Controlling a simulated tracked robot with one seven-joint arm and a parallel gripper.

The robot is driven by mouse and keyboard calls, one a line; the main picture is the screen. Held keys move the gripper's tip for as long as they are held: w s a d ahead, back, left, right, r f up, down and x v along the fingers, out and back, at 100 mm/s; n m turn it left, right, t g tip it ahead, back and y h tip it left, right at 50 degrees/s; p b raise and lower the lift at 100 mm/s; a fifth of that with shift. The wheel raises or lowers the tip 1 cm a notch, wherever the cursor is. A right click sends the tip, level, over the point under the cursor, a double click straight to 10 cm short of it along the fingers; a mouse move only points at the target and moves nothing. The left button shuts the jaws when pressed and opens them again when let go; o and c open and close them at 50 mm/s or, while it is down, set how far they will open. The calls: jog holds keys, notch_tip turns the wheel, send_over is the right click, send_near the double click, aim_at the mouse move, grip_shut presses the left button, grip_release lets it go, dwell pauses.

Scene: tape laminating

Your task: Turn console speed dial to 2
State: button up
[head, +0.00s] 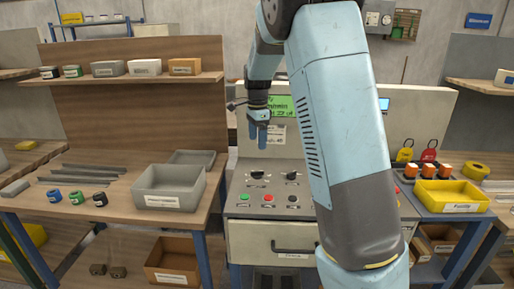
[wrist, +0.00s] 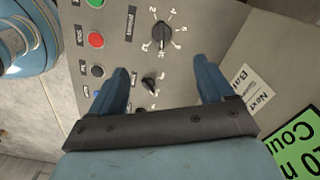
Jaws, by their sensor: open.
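The console (head: 284,212) stands in the middle of the head view, with two black dials, a left one (head: 257,175) and a right one (head: 292,176), on its sloped panel. In the wrist view a black dial (wrist: 161,36) has numbers printed around it, and a second black dial (wrist: 149,84) sits nearer my gripper. The dial labels and pointer settings are too small to read surely. My gripper (head: 258,143) is open and empty, pointing down above the panel. In the wrist view its two fingers (wrist: 163,68) are spread wide, apart from the numbered dial.
Buttons, including a green one (head: 244,197) and a red one (head: 269,198), line the panel below the dials. A green screen (head: 291,107) stands behind. A grey bin (head: 169,187) is at left, a yellow bin (head: 450,196) at right. My arm hides the console's right part.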

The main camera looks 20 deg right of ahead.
aim_at(257, 174)
jog(key=shift+r, duration=0.3)
jog(key=shift+c, duration=0.5)
jog(key=shift+w+m, duration=0.15)
jog(key=shift+m, duration=0.85)
jog(key=c, duration=0.4)
jog(key=shift+f, duration=0.55)
jog(key=c, duration=0.3)
notch_tip(257, 174, down, 13)
jog(key=shift+r, duration=0.2)
jog(key=shift+c, duration=0.4)
grip_shut()
